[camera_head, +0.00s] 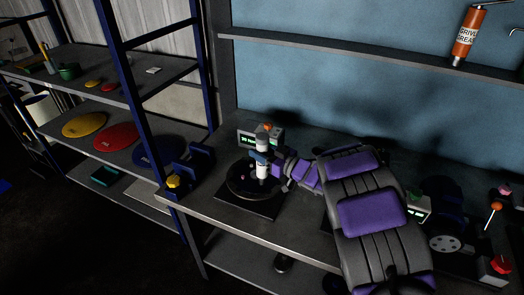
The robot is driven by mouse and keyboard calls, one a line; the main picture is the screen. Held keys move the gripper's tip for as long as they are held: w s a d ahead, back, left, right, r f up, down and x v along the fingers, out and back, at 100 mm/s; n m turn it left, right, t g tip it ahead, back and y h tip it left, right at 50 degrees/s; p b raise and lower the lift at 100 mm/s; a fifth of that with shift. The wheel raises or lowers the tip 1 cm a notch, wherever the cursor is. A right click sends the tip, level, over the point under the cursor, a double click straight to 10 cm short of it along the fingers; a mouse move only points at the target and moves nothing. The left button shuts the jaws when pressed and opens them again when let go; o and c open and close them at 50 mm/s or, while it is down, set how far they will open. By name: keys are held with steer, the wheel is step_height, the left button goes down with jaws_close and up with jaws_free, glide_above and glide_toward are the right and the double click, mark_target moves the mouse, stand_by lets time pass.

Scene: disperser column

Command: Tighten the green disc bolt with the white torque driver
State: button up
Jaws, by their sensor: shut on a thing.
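The white torque driver (262,145) stands upright at the middle of the workbench. My gripper (264,159) reaches in from the right and is shut around the driver's shaft. The driver's lower end (261,172) is over a dark round disc (241,182) on a black square base (262,207). I cannot make out a green bolt; the driver and gripper may hide it. Whether the driver's tip touches a bolt is too small to tell.
A box with a lit green display (247,139) stands behind the driver. A dark blue fixture with a yellow knob (173,181) is at the bench's left end. Yellow (84,125), red (116,136) and blue (158,151) discs lie on the left shelf. A dark motor-like unit (445,225) stands right.

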mark_target(268, 142)
steer(key=shift+r+p, duration=1.75)
steer(key=shift+r, duration=0.7)
